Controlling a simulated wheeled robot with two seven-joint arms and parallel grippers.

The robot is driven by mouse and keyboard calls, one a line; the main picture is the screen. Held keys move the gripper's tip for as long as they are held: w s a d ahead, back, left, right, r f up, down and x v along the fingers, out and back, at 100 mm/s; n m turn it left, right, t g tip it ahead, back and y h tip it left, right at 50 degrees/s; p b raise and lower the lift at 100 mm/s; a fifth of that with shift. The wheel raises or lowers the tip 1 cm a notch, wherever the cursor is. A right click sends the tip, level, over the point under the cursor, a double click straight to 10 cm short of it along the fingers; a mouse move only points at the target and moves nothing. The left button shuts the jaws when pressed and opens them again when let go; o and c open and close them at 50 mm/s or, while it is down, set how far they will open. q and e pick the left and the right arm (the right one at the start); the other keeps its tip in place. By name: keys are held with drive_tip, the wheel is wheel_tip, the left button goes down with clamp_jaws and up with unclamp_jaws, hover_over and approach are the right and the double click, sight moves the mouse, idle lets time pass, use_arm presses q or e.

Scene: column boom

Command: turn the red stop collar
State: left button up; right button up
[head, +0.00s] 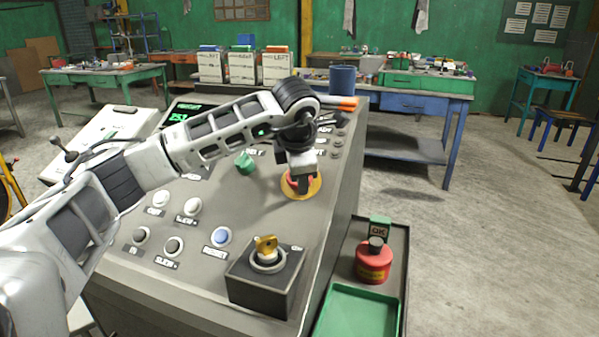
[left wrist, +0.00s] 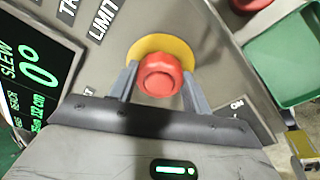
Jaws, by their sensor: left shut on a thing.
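The red stop collar (left wrist: 160,74) is a round knob on a yellow disc on the grey sloped console; it shows plainly in the left wrist view. In the head view my left gripper (head: 300,188) comes down over it and hides most of it; the yellow disc (head: 314,190) shows around the fingers. In the wrist view my left gripper (left wrist: 160,80) has one finger on each side of the red collar and is shut on it. My right gripper is not in view.
A black box with a yellow key switch (head: 266,246) stands on the console's near right corner. A green selector knob (head: 245,163) is left of the collar. A side tray (head: 401,283) holds a red can (head: 374,262) and a green bin (head: 358,311).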

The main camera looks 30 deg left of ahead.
use_arm(q)
drive_tip(key=o, duration=1)
drive_tip(key=shift+w+f, duration=0.1)
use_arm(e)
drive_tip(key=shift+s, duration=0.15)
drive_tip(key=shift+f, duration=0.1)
use_arm(q)
drive_tip(key=shift+d+r, duration=0.1)
drive_tip(key=shift+r, duration=0.2)
drive_tip(key=v, duration=0.7)
drive_tip(key=b+v, duration=0.1)
drive_tip(key=v, duration=0.7)
drive_tip(key=shift+s+r, duration=0.1)
drive_tip(key=shift+s, duration=0.25)
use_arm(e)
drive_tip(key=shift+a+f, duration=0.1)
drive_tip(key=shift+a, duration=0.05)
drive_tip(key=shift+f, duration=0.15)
